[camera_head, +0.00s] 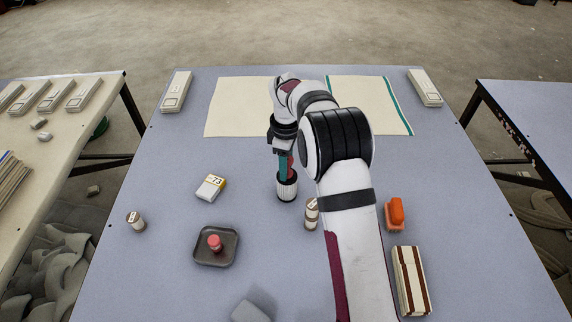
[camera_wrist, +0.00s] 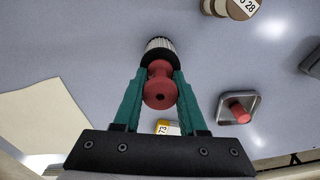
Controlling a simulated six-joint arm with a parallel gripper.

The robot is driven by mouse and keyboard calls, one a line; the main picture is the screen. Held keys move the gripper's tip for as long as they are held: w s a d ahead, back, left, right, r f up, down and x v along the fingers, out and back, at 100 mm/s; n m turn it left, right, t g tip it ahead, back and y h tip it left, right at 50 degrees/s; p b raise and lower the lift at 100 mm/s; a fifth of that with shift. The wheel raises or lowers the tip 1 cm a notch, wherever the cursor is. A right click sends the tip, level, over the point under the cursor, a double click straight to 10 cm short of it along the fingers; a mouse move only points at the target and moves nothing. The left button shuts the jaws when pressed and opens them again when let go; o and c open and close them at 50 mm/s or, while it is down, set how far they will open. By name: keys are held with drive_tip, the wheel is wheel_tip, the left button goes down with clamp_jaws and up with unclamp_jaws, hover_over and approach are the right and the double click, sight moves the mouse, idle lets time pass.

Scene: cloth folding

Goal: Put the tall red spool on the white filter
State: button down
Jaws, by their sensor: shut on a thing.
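The tall red spool (camera_wrist: 160,86) is between the green fingers of my gripper (camera_wrist: 160,98), which is shut on it. In the head view the spool (camera_head: 290,166) shows only as a thin strip by the fingers (camera_head: 285,170). The white filter (camera_head: 287,190) is a ribbed white cylinder with black ends, standing upright on the table. The spool is right above the filter's top; I cannot tell whether they touch. In the wrist view the filter (camera_wrist: 159,46) shows just beyond the spool, partly hidden by it.
A labelled cylinder (camera_head: 311,213) stands close to the filter's right. A yellow-white box (camera_head: 211,188), a grey tray (camera_head: 200,258) with a red piece (camera_head: 215,243), and an orange object (camera_head: 396,215) lie around. Cloths (camera_head: 236,107) lie behind. Table between them is clear.

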drive_tip(key=shift+f, duration=0.1)
drive_tip(key=shift+c, duration=2.3)
unclamp_jaws()
wheel_tip(320, 180, up, 12)
drive_tip(key=shift+r, duration=0.15)
drive_tip(key=s+d+r+m, duration=0.3)
drive_tip(key=s+r+m, duration=0.3)
drive_tip(key=s, duration=0.4)
drive_tip(key=s+d+f+m+y, duration=0.1)
drive_tip(key=s+f+m, duration=0.2)
drive_tip(key=s+m, duration=0.4)
drive_tip(key=s+d+f+m, duration=0.1)
drive_tip(key=s+f+m, duration=0.2)
drive_tip(key=s, duration=1.7)
drive_tip(key=m, duration=0.4)
drive_tip(key=shift+s+d+y, duration=0.15)
drive_tip(key=shift+d+y, duration=0.05)
drive_tip(key=shift+y, duration=0.2)
